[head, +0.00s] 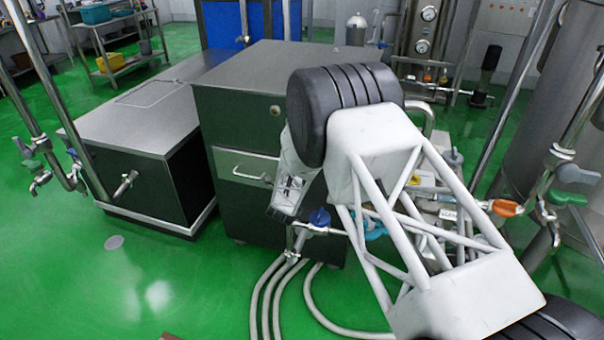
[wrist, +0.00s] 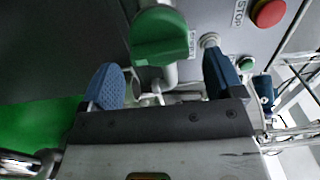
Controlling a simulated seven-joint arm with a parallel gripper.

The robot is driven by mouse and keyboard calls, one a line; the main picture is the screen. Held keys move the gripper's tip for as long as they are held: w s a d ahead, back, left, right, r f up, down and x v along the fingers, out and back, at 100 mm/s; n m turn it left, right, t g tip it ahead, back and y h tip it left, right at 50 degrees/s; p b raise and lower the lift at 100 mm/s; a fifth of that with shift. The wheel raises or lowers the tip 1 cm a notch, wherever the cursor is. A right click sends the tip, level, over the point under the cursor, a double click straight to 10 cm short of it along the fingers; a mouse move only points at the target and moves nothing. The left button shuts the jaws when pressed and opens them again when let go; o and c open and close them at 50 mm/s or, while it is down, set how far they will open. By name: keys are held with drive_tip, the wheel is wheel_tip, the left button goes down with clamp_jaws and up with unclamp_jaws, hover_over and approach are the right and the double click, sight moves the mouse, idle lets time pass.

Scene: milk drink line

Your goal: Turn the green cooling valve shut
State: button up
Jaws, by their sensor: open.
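The green valve handle (wrist: 158,38) is in the upper middle of the wrist view, on a light metal pipe. My gripper (wrist: 163,80) is open, with one blue-padded finger to the left and one to the right, and the handle lies between and just past the fingertips. I see no contact, and the gap in depth is hard to judge. In the head view my gripper (head: 286,197) is beside the dark cabinet front, partly covered by my own arm. I cannot pick out this green handle in the head view; my arm may hide it.
The wrist view shows a grey panel with a red stop button (wrist: 268,12) and a small green button (wrist: 246,63). In the head view a blue-handled valve (head: 320,217) is just right of my gripper, with hoses (head: 270,290) below. An orange-handled valve (head: 504,208) is at right.

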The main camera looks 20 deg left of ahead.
drive_tip(key=shift+s, duration=2.25)
drive_tip(key=s+d+r+n+g+y, duration=0.1)
drive_tip(key=s+d+r+n+g, duration=0.2)
drive_tip(key=d+r, duration=0.75)
drive_tip(key=d+r+n+g+y, duration=0.25)
drive_tip(key=d+r+n, duration=0.4)
drive_tip(key=r, duration=0.65)
drive_tip(key=s+d+r+n+g, duration=0.2)
drive_tip(key=s+d+r, duration=0.2)
drive_tip(key=s+d, duration=0.4)
drive_tip(key=s+d+r+n+g, duration=0.1)
drive_tip(key=s+d+r+g, duration=0.1)
drive_tip(key=s+d+r, duration=0.45)
drive_tip(key=s+d+n+g+h, duration=0.1)
drive_tip(key=s+d, duration=0.4)
drive_tip(key=s, duration=0.5)
drive_tip(key=s+d+n+g+h, duration=0.1)
drive_tip(key=s+d+n+g, duration=0.1)
drive_tip(key=s+d, duration=0.4)
drive_tip(key=s+d+n+g+h, duration=0.1)
drive_tip(key=s+d, duration=0.4)
drive_tip(key=s, duration=1)
drive_tip(key=shift+d+n+g+h, duration=0.2)
drive_tip(key=shift+n+g+h, duration=0.15)
drive_tip(key=shift+n+g, duration=0.5)
drive_tip(key=shift+s+f, duration=0.1)
